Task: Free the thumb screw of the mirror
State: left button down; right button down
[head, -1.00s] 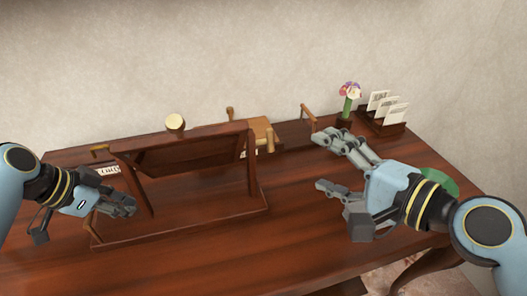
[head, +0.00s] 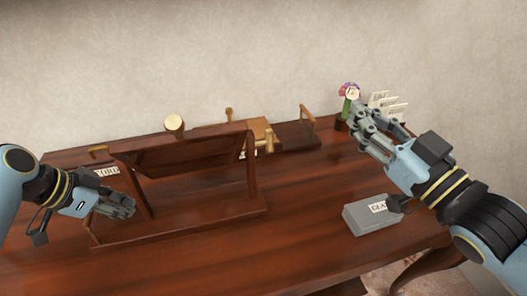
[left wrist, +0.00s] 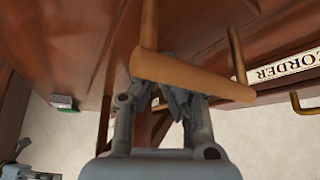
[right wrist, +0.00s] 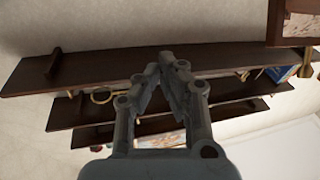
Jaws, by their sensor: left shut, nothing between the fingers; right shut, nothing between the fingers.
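The mirror's dark wooden frame (head: 190,153) leans back on its stand (head: 180,228) at the left of the table. A round cream-and-brass knob (head: 174,124) shows above its top edge; I cannot tell whether this is the thumb screw. My left gripper (head: 130,207) is shut and empty beside the stand's left side. In the left wrist view, its fingertips (left wrist: 175,95) are close to a tan wooden bar (left wrist: 195,76) that partly covers them; contact is unclear. My right gripper (head: 360,115) is shut and empty, raised at the right before the flower vase.
A grey labelled box (head: 368,216) lies at the table's right front. A flower vase (head: 343,120) and a card rack (head: 390,104) stand at the back right, partly hidden by my right gripper. Small wooden items (head: 262,130) stand behind the mirror. Table middle is clear.

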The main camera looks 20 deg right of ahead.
aim_at(264, 142)
jog(key=s+a+f+n+g+y, duration=0.2)
jog(key=f+n+g+y, duration=0.15)
jog(key=n, duration=0.75)
jog(key=s+a+f+n+g+y, duration=0.25)
jog(key=f+n+g, duration=0.2)
jog(key=n, duration=0.55)
jog(key=shift+y, duration=0.4)
jog(key=x, duration=0.4)
jog(key=w+d+x, duration=0.1)
jog(key=x, duration=0.7)
jog(key=shift+w+d+r, duration=0.3)
jog(key=shift+w+d, duration=0.05)
jog(key=shift+w, duration=0.05)
jog(key=shift+w+f, duration=0.1)
jog(key=shift+w, duration=0.4)
